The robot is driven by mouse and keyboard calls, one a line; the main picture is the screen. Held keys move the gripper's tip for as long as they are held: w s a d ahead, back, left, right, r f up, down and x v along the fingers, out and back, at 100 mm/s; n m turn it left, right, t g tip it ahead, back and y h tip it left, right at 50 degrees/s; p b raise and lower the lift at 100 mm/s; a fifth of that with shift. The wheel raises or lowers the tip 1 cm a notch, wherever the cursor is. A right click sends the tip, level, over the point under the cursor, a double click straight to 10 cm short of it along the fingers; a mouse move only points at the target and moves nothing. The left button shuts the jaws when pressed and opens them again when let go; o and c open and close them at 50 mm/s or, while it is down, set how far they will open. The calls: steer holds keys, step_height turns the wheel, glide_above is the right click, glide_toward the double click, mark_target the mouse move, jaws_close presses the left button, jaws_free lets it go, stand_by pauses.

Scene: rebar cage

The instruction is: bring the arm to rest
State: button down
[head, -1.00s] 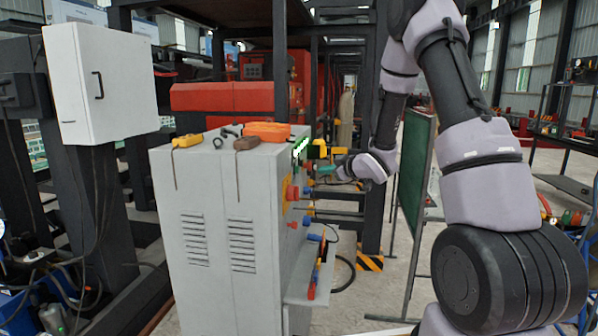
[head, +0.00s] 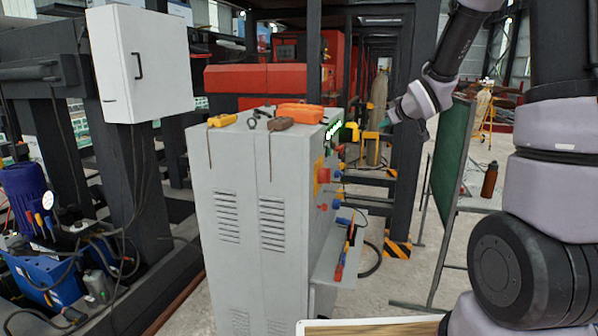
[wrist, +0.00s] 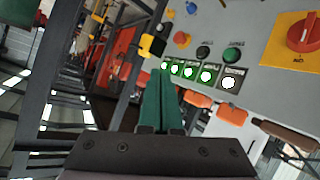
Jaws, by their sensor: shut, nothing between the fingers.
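My arm comes in from the right in the head view, its upper part raised and its forearm reaching to the left. My gripper (head: 386,124) is at its end, just right of the grey control cabinet (head: 241,217), and looks small there. In the wrist view my gripper (wrist: 162,100) shows green fingers lying together, shut and empty. Beyond them is the cabinet's panel, with a row of lit green indicators (wrist: 206,76), several buttons and a red rotary switch on a yellow plate (wrist: 306,33). The fingers appear apart from the panel.
Tools, among them an orange case (head: 300,113), lie on the cabinet top. A side shelf (head: 331,263) holds screwdrivers. A green board (head: 451,160) stands behind my arm. A white wall box (head: 140,65) and blue toolbox (head: 52,275) are at left.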

steer(key=s+d+r+m+g+h, duration=0.1)
steer(key=s+d+r+m+h, duration=0.15)
steer(key=s+r, duration=0.35)
steer(key=s+a+r+m+g+y, duration=0.1)
steer(key=s+a+m+g, duration=0.1)
steer(key=s, duration=1.2)
steer(key=s+a+r+m+g+y, duration=0.1)
steer(key=s+m, duration=0.4)
steer(key=s, duration=0.8)
steer(key=shift+s+a+g+y, duration=0.45)
steer(key=shift+a+g, duration=0.35)
steer(key=shift+a, duration=0.3)
steer(key=shift+d, duration=0.1)
